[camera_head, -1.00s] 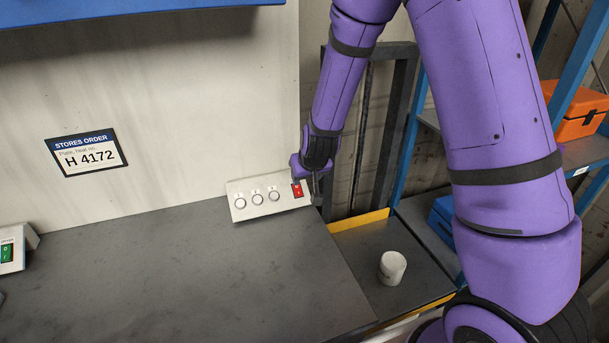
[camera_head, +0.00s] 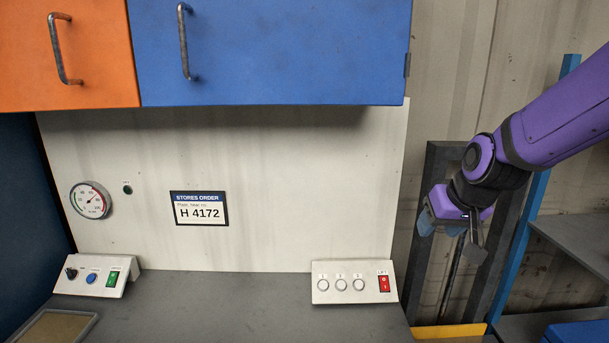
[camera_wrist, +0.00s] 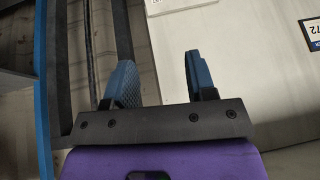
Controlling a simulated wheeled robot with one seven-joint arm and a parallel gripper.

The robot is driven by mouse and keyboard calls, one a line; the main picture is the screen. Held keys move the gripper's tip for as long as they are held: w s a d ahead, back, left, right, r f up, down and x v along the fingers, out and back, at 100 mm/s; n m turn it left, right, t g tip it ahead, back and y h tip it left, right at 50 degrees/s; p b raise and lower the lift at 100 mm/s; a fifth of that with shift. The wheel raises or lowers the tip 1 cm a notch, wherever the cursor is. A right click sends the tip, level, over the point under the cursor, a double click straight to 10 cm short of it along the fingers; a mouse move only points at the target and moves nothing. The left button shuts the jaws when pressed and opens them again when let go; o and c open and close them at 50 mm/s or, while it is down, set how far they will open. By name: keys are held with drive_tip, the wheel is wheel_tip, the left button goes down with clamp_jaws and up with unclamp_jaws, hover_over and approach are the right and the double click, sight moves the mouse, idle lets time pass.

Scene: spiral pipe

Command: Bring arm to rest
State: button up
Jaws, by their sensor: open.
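My purple arm comes in from the right in the head view. My gripper (camera_head: 450,232) hangs in the air to the right of the white wall panel, in front of the dark upright frame. It is up and to the right of the switch box (camera_head: 354,283) with its red rocker switch (camera_head: 384,284), and apart from it. In the wrist view, the two blue fingers of my gripper (camera_wrist: 160,85) stand apart with nothing between them.
A blue cabinet (camera_head: 270,50) and an orange cabinet (camera_head: 90,85) hang above the grey worktop (camera_head: 240,305). A second control box (camera_head: 97,276) and a gauge (camera_head: 90,200) are at the left. Blue-posted shelving (camera_head: 575,245) stands at the right.

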drive_tip(key=s+d+r, duration=0.1)
drive_tip(key=s+r, duration=0.2)
drive_tip(key=s, duration=0.4)
drive_tip(key=s+d+r+h, duration=0.1)
drive_tip(key=s+d+r, duration=0.1)
drive_tip(key=s, duration=0.5)
drive_tip(key=s+d+r, duration=0.1)
drive_tip(key=s+r, duration=0.3)
drive_tip(key=s, duration=0.3)
drive_tip(key=shift+d+r, duration=0.3)
drive_tip(key=shift+r, duration=0.05)
drive_tip(key=shift+s, duration=0.1)
